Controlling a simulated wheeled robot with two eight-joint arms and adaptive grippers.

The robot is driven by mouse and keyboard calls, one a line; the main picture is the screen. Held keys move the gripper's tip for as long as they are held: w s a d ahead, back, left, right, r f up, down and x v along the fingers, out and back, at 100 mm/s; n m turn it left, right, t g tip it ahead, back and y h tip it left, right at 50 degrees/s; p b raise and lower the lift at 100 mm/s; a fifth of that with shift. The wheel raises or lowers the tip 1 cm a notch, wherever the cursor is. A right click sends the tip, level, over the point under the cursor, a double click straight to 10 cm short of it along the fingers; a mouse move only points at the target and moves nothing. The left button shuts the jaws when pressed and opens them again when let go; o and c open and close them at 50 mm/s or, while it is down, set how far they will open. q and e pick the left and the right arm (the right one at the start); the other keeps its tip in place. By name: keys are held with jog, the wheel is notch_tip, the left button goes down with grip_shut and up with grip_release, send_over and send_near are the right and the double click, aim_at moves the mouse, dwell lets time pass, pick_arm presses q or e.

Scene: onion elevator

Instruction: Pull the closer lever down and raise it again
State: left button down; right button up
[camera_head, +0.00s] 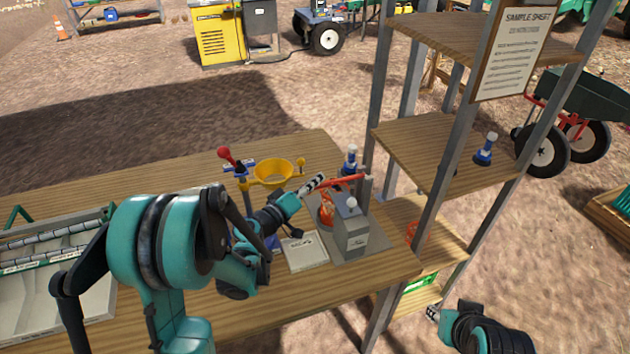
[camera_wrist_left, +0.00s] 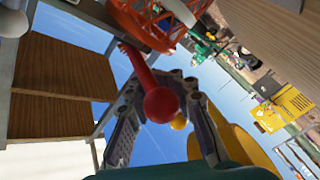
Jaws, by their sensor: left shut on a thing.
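A red lever (camera_head: 346,181) reaches out from a grey device (camera_head: 352,232) on the wooden table. My left gripper (camera_head: 314,183) is at the lever's free end and shut on it. In the left wrist view the lever's red ball end (camera_wrist_left: 161,105) lies between the two fingers, with the rod running up to the left. In the head view the fingers hide the ball end. My right gripper (camera_head: 433,313) is low at the right, beside the table, and its jaw opening is not clear.
A yellow funnel (camera_head: 273,173) and a stand with a red knob (camera_head: 224,153) are behind my left arm. A white tray (camera_head: 304,252) lies beside the device. A wooden shelf rack (camera_head: 440,150) stands close on the right. A core box (camera_head: 50,312) is at the left.

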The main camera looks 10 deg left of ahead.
pick_arm(q)
jog(key=w+d+r+m+g+y+p, duration=0.3)
jog(key=d+r+g+y+p, duration=0.1)
jog(key=p, duration=0.6)
jog(key=w+d+r+m+g+y+p, duration=0.2)
jog(key=d+r+g+y+p, duration=0.3)
jog(key=r+p, duration=0.4)
jog(key=shift+w+d+r+m+g+y+p, duration=0.35)
jog(key=shift+w+d+g+p, duration=0.4)
jog(key=shift+p, duration=0.55)
jog(key=shift+w+a, duration=0.1)
jog(key=shift+a, duration=0.05)
jog(key=c, duration=1.3)
grip_release()
jog(key=shift+f, duration=0.1)
jog(key=shift+r, duration=0.2)
jog(key=v, duration=1.1)
jog(key=shift+s+r, duration=0.25)
jog(key=shift+s, duration=0.1)
